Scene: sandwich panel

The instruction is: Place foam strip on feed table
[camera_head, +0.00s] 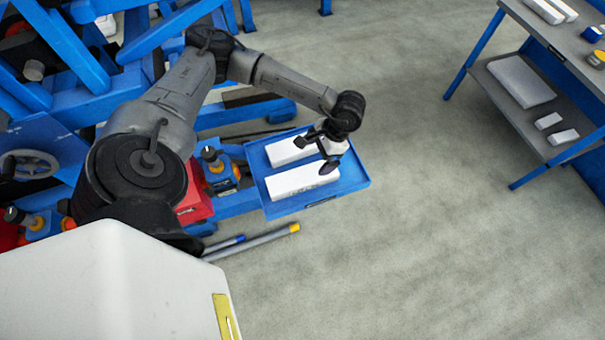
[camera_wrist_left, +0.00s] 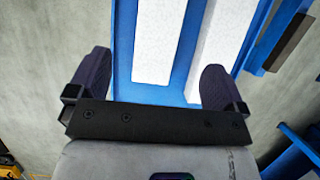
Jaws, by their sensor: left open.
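Two white foam strips lie side by side on a blue tray-like table, which I take as the feed table (camera_head: 352,183). The nearer strip (camera_head: 300,181) and the farther strip (camera_head: 290,151) are apart, with blue surface between them. My left gripper (camera_head: 315,154) is above the strips, its fingers spread and empty. In the left wrist view the open gripper (camera_wrist_left: 156,80) faces the blue surface (camera_wrist_left: 185,75), with one strip (camera_wrist_left: 156,45) between the fingers in the picture and the other strip (camera_wrist_left: 220,35) towards the right finger. The arm partly hides the farther strip.
A grey two-level bench (camera_head: 492,72) at the upper right holds white blocks, including a large one (camera_head: 520,82) on its lower shelf. Blue machine frames (camera_head: 90,100) fill the left. Rods (camera_head: 262,240) stick out below the tray. The floor between tray and bench is clear.

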